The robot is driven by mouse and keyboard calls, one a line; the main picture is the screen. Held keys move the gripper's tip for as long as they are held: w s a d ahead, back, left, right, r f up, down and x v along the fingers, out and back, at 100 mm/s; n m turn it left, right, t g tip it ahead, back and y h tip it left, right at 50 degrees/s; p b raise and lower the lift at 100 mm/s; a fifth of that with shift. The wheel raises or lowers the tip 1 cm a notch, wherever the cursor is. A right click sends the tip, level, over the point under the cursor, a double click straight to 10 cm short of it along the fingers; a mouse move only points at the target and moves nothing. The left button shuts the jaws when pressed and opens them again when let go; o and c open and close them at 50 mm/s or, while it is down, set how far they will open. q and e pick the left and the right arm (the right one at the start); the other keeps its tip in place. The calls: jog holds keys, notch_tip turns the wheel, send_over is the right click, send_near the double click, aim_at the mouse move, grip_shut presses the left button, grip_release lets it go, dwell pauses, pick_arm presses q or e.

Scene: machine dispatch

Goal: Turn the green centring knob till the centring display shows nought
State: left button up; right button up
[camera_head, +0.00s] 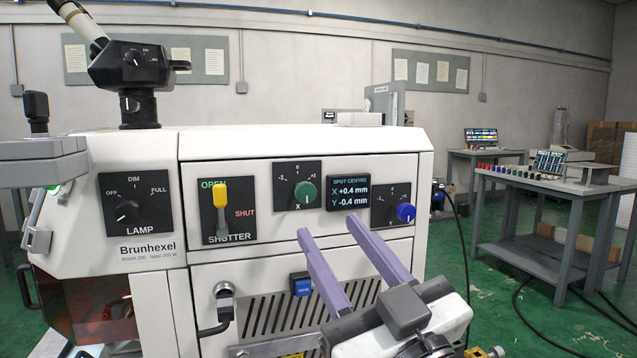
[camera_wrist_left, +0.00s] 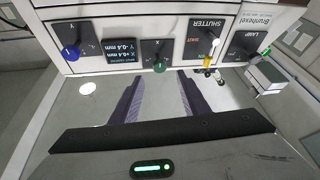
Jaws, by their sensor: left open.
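The green centring knob (camera_head: 305,192) sits on a black plate marked X on the white machine front; its white mark points about straight up. It also shows in the left wrist view (camera_wrist_left: 159,64). The centring display (camera_head: 349,193) to its right reads X +0.4 mm and Y -0.4 mm. A blue knob (camera_head: 405,212) on a Y plate is right of the display. My left gripper (camera_head: 328,224) is open and empty, its two purple fingers pointing at the panel, with the tips below the green knob and the display. My right gripper is not in view.
Left of the green knob are the yellow shutter lever (camera_head: 220,205), up by OPEN, and the black lamp knob (camera_head: 127,211). A small blue button (camera_head: 301,284) and vent slots (camera_head: 270,316) lie below. Grey tables (camera_head: 570,190) stand at the back right.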

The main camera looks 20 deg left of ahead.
aim_at(307, 197)
pick_arm(q)
jog(key=p+x, duration=0.3)
jog(key=x, duration=0.6)
jog(key=shift+d+r, duration=0.1)
jog(key=shift+r, duration=0.05)
jog(key=shift+w+a+r, duration=0.15)
jog(key=shift+w+a, duration=0.3)
jog(key=shift+w, duration=0.1)
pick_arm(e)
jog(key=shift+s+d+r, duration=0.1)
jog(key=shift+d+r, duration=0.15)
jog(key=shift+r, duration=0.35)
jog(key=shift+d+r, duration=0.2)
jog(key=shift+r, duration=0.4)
pick_arm(q)
jog(key=c, duration=1)
jog(key=shift+m+t+h, duration=0.4)
jog(key=shift+m+t, duration=0.1)
jog(key=shift+m, duration=0.5)
jog(key=m+t+h, duration=0.1)
jog(key=m, duration=0.2)
jog(key=shift+h+b, duration=0.3)
jog(key=shift+m+t+h, duration=0.4)
jog(key=shift+m+h, duration=0.1)
jog(key=shift+m, duration=0.6)
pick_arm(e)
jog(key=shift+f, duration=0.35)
